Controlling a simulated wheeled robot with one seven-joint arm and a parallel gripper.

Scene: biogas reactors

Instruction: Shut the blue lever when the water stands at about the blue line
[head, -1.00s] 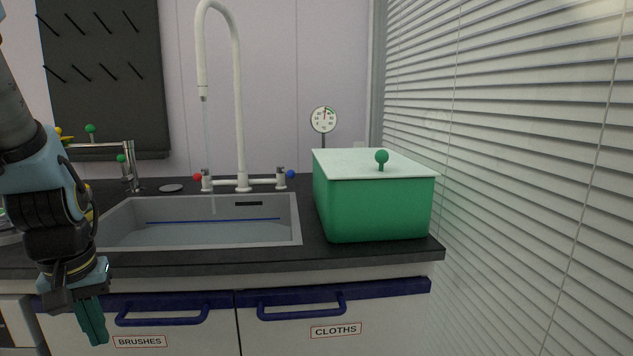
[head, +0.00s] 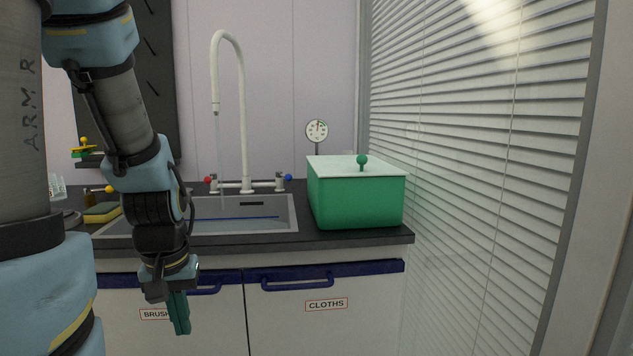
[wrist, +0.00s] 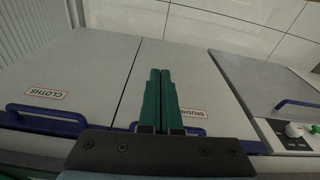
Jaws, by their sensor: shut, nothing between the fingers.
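The blue lever (head: 288,177) is the small blue-ended handle on the right of the white tap (head: 243,120). The matching red lever (head: 208,179) is on the left. A thin stream of water (head: 219,150) falls from the spout into the grey sink (head: 292,226). The blue line (head: 262,217) runs along the sink's back wall; the water level is too unclear to tell. My gripper (head: 179,314) is shut and empty, pointing down in front of the drawers, below the worktop and left of the lever. Its green fingers (wrist: 160,100) touch each other in the wrist view.
A green box with a pale lid (head: 355,200) stands on the worktop right of the sink. A round gauge (head: 317,131) stands behind it. Blue drawer handles (head: 297,283) jut from the front. A slatted blind (head: 470,180) closes the right side.

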